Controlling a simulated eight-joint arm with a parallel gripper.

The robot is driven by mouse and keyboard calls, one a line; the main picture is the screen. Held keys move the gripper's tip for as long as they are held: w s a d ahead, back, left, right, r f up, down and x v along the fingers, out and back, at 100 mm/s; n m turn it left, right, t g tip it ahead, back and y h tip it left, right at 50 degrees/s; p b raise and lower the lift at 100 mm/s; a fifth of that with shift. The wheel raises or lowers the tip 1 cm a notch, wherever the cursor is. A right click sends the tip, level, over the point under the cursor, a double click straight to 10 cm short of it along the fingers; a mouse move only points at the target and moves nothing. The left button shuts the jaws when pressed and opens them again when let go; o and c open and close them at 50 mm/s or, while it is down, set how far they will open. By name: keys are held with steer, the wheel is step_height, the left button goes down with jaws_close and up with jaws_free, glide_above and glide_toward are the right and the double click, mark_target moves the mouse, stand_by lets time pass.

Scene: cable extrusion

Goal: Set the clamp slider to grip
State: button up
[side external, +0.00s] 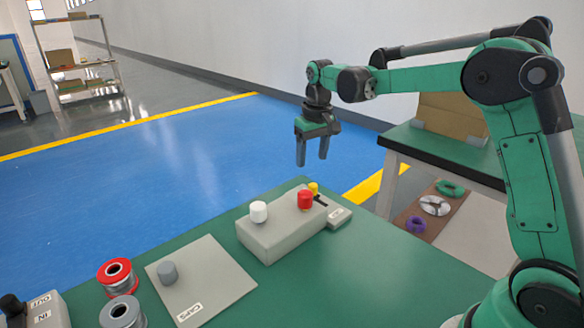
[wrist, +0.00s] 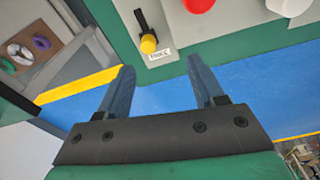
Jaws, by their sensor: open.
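In the wrist view the yellow knob (wrist: 148,44) sits at one end of the black slot (wrist: 141,20), the end beside a small white label (wrist: 160,54) too blurred to read. In the side view the red knob partly hides it. My gripper (side external: 312,162) is open and empty, pointing down above and behind the box. Its fingers also show in the wrist view (wrist: 160,62), apart from the knob.
A red knob (side external: 305,201) and a white knob (side external: 258,211) stand on the same box, the red close to the yellow. A grey plate labelled CAPS (side external: 215,283), spools (side external: 118,274) and an IN/OUT box (side external: 42,308) lie left. The green table's front right is clear.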

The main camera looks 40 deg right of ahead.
mark_target(313, 185)
steer(key=shift+g, duration=0.5)
steer(key=f, duration=0.1)
steer(key=w+d+f, duration=0.1)
steer(key=d+f, duration=0.1)
steer(key=shift+w+d+f, duration=0.1)
steer(key=shift+w, duration=0.2)
steer(key=shift+f, duration=2.85)
jaws_close()
